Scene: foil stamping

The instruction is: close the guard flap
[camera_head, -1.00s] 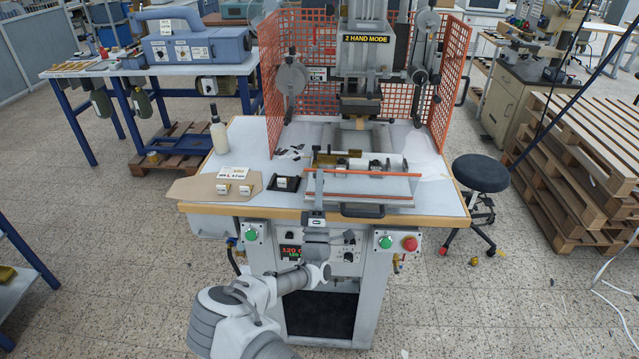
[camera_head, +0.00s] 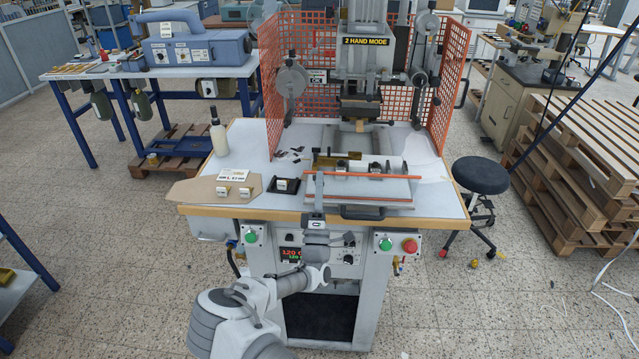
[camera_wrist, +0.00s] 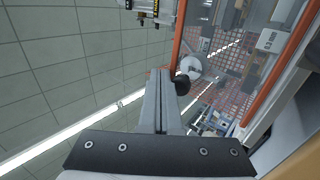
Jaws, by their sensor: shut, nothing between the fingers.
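The guard flap (camera_head: 385,177) is a clear panel with an orange front edge, low over the front of the press table. In the head view its edge runs nearly level above the fixture. My gripper (camera_head: 319,183) stands upright at the left part of this edge, fingers shut and empty. In the wrist view the shut fingers (camera_wrist: 160,73) are close to an orange edge of the see-through flap (camera_wrist: 178,35); whether they touch it I cannot tell. A round black knob (camera_wrist: 182,84) shows just right of the fingertips.
The orange mesh guard (camera_head: 452,85) surrounds the press head (camera_head: 366,60). A black handle (camera_head: 362,212) is at the table front. A stool (camera_head: 481,174) stands right.

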